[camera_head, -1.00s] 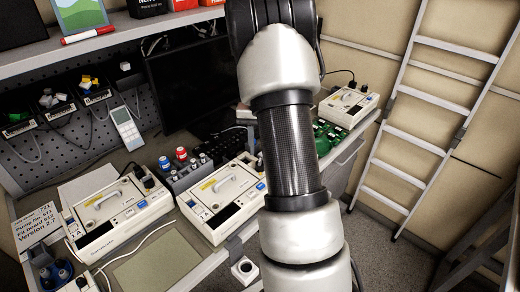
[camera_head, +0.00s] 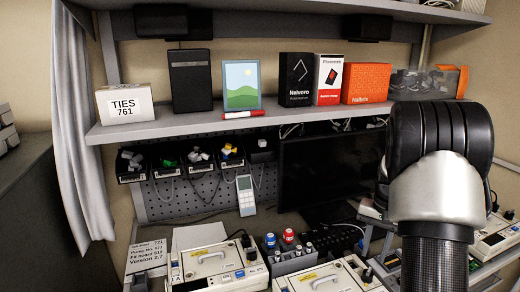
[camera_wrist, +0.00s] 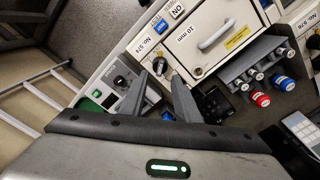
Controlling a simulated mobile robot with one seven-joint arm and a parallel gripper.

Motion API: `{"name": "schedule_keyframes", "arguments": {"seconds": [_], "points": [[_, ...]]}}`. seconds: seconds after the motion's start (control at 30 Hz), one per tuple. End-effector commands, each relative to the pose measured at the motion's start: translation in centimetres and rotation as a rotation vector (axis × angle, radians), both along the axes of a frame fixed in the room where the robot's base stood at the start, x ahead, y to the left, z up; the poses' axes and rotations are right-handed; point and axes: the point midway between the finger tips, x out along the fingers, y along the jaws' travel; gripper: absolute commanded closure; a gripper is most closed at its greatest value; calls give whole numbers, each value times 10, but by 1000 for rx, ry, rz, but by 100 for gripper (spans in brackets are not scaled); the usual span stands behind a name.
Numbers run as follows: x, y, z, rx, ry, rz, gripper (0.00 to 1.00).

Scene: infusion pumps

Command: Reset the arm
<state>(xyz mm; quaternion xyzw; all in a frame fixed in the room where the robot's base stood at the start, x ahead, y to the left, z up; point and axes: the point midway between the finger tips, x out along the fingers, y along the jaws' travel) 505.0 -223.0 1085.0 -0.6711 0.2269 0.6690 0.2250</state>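My arm (camera_head: 438,200) stands upright at the right of the head view, its dark rounded joint on top. My gripper is outside the head view. In the wrist view my gripper (camera_wrist: 160,76) shows two dark fingers with a clear gap between them and nothing held. Beyond the fingertips is a white infusion pump (camera_wrist: 207,42) with a grey handle, seen from above. A second, smaller boxy unit (camera_wrist: 112,75) with a dial lies to its left. I cannot tell the exact distance from the fingers to the pumps.
Pumps (camera_head: 215,268) line the bench in the head view. Above them a shelf (camera_head: 180,124) holds boxes and a picture. A dark monitor (camera_head: 325,172) stands behind. Red- and blue-capped bottles (camera_wrist: 262,98) sit beside the pump; a ladder (camera_wrist: 45,95) stands at left.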

Motion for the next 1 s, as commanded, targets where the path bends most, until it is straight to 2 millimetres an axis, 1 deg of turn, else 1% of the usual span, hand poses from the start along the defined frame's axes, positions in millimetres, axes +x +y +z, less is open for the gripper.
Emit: {"name": "schedule_keyframes", "arguments": {"seconds": [0.13, 0.17, 0.2, 0.37, 0.47, 0.57, 0.67, 0.7, 0.77, 0.8, 0.87, 0.9, 1.0], "points": [[0, 0, -22, 0, 0, 0, 71], [0, 2, -17, -1, -6, 4, 71], [-1, 10, 2, -2, -22, 19, 71], [-12, 39, 40, -5, -70, 77, 71], [-23, 59, 65, -9, -105, 120, 71], [-39, 84, 94, -16, -148, 175, 71], [-64, 114, 124, -26, -201, 245, 71], [-76, 127, 136, -32, -225, 279, 71], [-97, 146, 151, -44, -260, 330, 71], [-112, 157, 159, -52, -284, 364, 71], [-134, 174, 169, -66, -320, 416, 71], [-149, 183, 173, -77, -343, 447, 71], [-184, 202, 178, -104, -393, 523, 71]]}}
